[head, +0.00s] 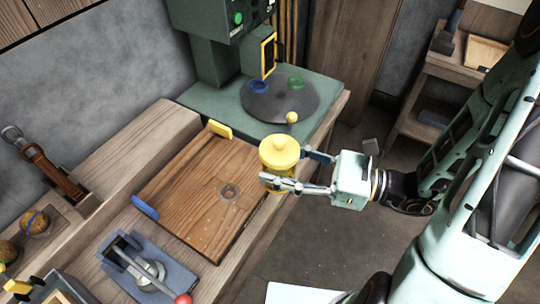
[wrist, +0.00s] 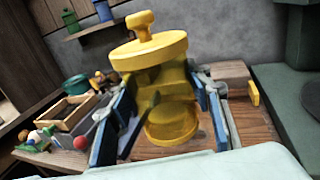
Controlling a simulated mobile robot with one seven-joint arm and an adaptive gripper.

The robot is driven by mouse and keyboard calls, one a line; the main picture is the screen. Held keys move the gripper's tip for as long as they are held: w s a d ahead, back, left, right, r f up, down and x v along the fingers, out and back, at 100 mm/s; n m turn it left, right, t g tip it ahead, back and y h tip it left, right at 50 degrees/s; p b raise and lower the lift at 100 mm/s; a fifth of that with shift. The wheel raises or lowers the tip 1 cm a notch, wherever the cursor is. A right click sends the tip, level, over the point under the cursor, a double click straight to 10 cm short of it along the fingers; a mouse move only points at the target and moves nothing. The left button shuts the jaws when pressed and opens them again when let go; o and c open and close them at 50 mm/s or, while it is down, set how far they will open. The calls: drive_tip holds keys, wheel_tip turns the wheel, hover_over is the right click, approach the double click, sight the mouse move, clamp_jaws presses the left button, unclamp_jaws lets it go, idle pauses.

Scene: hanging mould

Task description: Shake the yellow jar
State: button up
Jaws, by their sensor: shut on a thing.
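The yellow jar (head: 279,158) has a round lid with a small knob on top. My gripper (head: 284,172) is shut around its body from the right, and the jar is held over the right edge of the brown wooden board (head: 185,200). In the wrist view the jar (wrist: 160,85) fills the middle, slightly tilted, with its see-through yellow body between my gripper's two blue-padded fingers (wrist: 165,110). The lid is on the jar. Part of the body is hidden behind the fingers in the head view.
A green machine with a dark round plate (head: 275,103) stands behind the board. A grey-blue clamp device with a red-knobbed lever (head: 150,265) sits at the front left. A brown-handled tool (head: 50,170) is at the far left. Open floor (head: 300,245) lies right of the bench.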

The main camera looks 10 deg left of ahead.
sight(286, 152)
drive_tip(key=shift+s+d+r+p, duration=0.25)
drive_tip(key=shift+d+r+p, duration=0.35)
drive_tip(key=shift+r, duration=0.4)
wheel_tip(286, 152, up, 7)
drive_tip(key=p, duration=0.7)
drive_tip(key=shift+f, duration=0.15)
wheel_tip(286, 152, down, 7)
drive_tip(key=b, duration=0.6)
